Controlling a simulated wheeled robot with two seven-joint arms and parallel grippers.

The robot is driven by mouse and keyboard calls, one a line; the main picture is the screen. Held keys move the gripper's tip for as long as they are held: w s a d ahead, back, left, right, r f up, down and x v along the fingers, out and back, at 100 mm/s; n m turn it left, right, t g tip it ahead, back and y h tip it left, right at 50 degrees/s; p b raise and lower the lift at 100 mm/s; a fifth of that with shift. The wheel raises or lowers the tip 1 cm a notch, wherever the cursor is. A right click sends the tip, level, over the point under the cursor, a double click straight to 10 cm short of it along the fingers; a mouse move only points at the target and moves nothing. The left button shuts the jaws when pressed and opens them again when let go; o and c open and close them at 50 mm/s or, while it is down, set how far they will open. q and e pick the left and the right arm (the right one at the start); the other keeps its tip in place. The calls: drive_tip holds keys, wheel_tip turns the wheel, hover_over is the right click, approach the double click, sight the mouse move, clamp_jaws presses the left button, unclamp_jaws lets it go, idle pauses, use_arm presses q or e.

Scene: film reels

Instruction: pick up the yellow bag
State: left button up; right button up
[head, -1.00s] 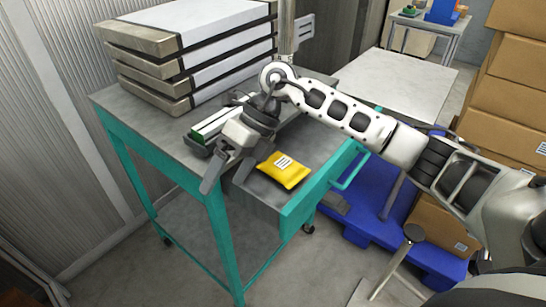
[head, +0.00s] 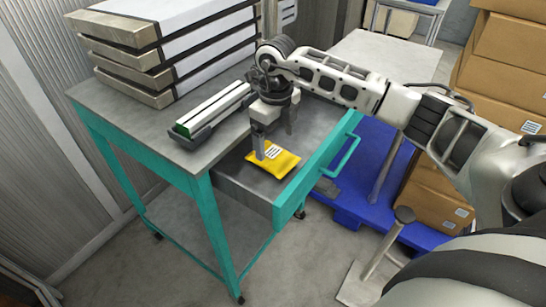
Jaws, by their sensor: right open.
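The yellow bag (head: 281,167), with a white label, lies flat in the open drawer (head: 243,184) of a teal-framed cart. My right gripper (head: 274,147) points down over the bag, fingers apart. One finger is in front of the bag's left part; the other is toward the bag's far right side. I cannot tell whether a finger touches the bag. My left gripper does not show.
The cart's grey top (head: 130,110) bears a stack of flat cases (head: 165,50) and a long white-and-green bar-shaped item (head: 214,108). A teal handle (head: 347,155) sticks out from the drawer front. A blue pallet (head: 385,200) and cardboard boxes (head: 500,65) stand to the right.

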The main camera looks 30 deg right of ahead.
sight(273, 153)
drive_tip(key=shift+w+a+f, duration=0.1)
drive_tip(key=shift+a+f, duration=0.05)
drive_tip(key=shift+f, duration=1.2)
drive_tip(key=shift+w+a+f, duration=0.1)
drive_tip(key=shift+f, duration=1.25)
drive_tip(key=c, duration=1.2)
